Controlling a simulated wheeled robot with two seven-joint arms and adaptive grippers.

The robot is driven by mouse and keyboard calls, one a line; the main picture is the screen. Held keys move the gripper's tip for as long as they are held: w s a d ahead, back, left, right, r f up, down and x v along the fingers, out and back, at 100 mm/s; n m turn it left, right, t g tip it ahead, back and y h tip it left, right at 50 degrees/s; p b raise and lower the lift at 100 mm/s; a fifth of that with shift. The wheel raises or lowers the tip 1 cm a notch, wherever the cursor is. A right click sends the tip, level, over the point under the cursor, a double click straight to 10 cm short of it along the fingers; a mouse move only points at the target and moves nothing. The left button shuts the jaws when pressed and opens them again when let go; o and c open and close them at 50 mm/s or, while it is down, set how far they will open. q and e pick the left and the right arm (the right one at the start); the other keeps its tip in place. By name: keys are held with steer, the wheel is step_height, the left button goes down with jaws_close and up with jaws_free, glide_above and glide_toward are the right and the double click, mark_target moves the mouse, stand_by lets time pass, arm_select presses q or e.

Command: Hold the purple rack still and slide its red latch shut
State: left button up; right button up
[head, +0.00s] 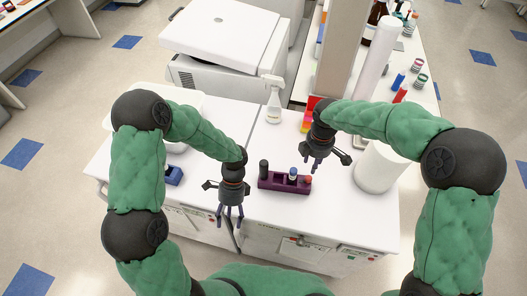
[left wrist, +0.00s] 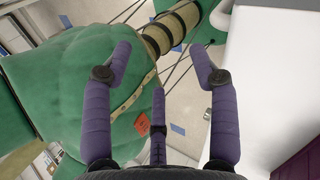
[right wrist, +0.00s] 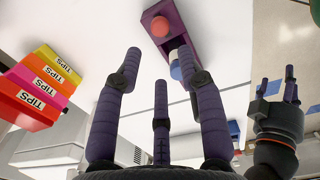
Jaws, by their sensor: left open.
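The purple rack (head: 283,188) lies near the front edge of the white bench. It holds a dark cylinder at its left end, a blue-capped piece (head: 293,173) and a red-orange round piece (head: 308,180) at its right end. I cannot make out a separate red latch. My left gripper (head: 229,218) is open and empty, left of the rack and near the bench edge. A purple strip (left wrist: 303,160) shows at lower right in the left wrist view. My right gripper (head: 316,167) is open above and behind the rack's right end. The rack (right wrist: 178,22) shows beyond its fingers (right wrist: 158,65).
A white cylinder (head: 380,168) stands right of the rack. A spray bottle (head: 273,103) and coloured tip boxes (right wrist: 42,85) stand behind. A blue block (head: 173,175) is at far left. The bench between rack and bottle is clear.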

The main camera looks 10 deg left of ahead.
arm_select(q)
steer(key=w+a+r+m+g+y, duration=0.1)
steer(key=w+a+r+m+y, duration=0.15)
steer(key=a+r+m, duration=0.4)
step_height(320, 180, up, 7)
steer(key=t+h, duration=0.3)
steer(key=t, duration=0.4)
glide_above(263, 169)
steer(key=w, duration=0.2)
steer(key=shift+s+a+r+n, duration=0.15)
steer(key=shift+s+r+n, duration=0.1)
steer(key=shift+n, duration=0.1)
steer(key=shift+w+f, duration=0.1)
steer(key=shift+f, duration=0.3)
step_height(263, 169, down, 10)
steer(key=shift+r, duration=0.1)
jaws_close()
